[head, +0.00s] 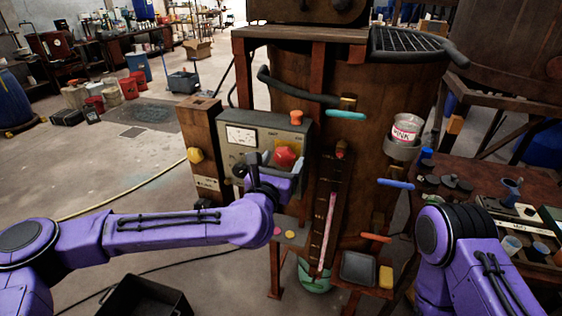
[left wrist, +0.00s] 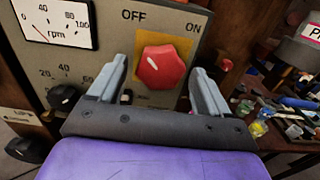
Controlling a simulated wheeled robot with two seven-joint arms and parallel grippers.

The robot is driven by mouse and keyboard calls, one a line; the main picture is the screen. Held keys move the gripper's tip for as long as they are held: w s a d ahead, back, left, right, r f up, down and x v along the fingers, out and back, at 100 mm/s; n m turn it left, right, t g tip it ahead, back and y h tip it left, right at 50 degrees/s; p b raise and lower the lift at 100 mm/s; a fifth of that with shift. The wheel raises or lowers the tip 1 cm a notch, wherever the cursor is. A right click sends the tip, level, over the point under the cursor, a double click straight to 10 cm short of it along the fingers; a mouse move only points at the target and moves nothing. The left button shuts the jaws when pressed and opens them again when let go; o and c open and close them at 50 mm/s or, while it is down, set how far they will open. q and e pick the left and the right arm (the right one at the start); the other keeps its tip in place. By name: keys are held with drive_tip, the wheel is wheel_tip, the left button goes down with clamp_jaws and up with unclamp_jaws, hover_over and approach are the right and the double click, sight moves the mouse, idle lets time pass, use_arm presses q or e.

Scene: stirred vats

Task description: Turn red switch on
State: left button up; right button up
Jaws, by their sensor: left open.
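The red switch (head: 286,158) is a red knob on a yellow plate on the grey control panel (head: 240,155). In the left wrist view the red switch (left wrist: 161,68) sits below the words OFF and ON, and its white mark points up and left towards OFF. My left gripper (head: 274,168) is in front of the panel at the knob. In the left wrist view my left gripper (left wrist: 158,78) is open, with one finger on each side of the knob and gaps between. My right gripper is not in view; only part of that arm shows.
An rpm dial (left wrist: 55,22) and a small black knob (left wrist: 64,97) are left of the switch. An orange knob (head: 296,117) tops the panel. A can (head: 405,129) stands on a holder to the right. A black bin (head: 145,298) stands on the floor.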

use_arm(q)
drive_tip(key=c, duration=1)
drive_tip(key=shift+c, duration=0.2)
drive_tip(key=m+b, duration=0.2)
drive_tip(key=m, duration=0.1)
drive_tip(key=shift+a+m, duration=0.1)
drive_tip(key=shift+m, duration=0.2)
drive_tip(key=m+b, duration=0.1)
drive_tip(key=m, duration=0.3)
drive_tip(key=shift+m+b, duration=0.3)
drive_tip(key=shift+b, duration=0.1)
drive_tip(key=m, duration=0.4)
drive_tip(key=shift+a+r+b, duration=0.1)
drive_tip(key=shift+r+b, duration=0.05)
drive_tip(key=shift+b, duration=0.15)
drive_tip(key=m, duration=0.5)
drive_tip(key=shift+m, duration=0.5)
